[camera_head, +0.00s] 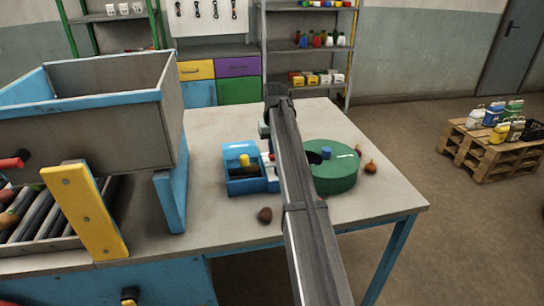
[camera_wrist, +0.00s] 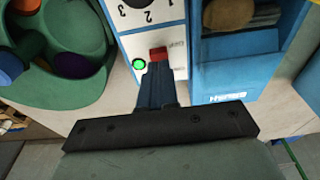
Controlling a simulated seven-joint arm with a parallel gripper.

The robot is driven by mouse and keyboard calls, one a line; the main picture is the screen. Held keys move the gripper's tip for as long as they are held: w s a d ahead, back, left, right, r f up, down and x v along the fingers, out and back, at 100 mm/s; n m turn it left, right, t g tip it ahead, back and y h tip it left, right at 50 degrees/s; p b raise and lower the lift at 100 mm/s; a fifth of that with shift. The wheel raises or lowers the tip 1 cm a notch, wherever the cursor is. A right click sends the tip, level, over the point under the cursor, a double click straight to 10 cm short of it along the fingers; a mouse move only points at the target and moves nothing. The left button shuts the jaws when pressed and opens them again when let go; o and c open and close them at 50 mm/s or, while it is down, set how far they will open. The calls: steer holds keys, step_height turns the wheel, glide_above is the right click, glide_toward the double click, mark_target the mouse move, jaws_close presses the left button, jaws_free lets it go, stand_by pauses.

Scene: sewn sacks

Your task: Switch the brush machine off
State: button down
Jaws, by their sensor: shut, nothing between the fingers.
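A white control panel (camera_wrist: 135,20) with the numerals 1, 2 and 3 fills the top middle of the wrist view. It carries a lit green lamp (camera_wrist: 139,64) and a red switch (camera_wrist: 158,54). My gripper (camera_wrist: 157,82) is shut and empty, its fingertips right at the near side of the red switch; I cannot tell whether they touch it. In the head view a small piece of the panel (camera_head: 268,157) shows beside my arm, which hides the rest. A grey machine (camera_head: 110,95) with blue trim and dark rollers (camera_head: 45,212) stands at the left.
A blue box (camera_head: 247,183) stands just left of the panel in the head view, a round green container (camera_head: 335,180) just right. A brown lump (camera_head: 265,215) and an onion-like thing (camera_head: 371,168) lie on the table (camera_head: 375,205). The table's front right is clear.

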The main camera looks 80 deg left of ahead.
mark_target(273, 157)
steer(key=shift+f, duration=0.75)
stand_by(0.6)
steer(key=shift+r, duration=3.5)
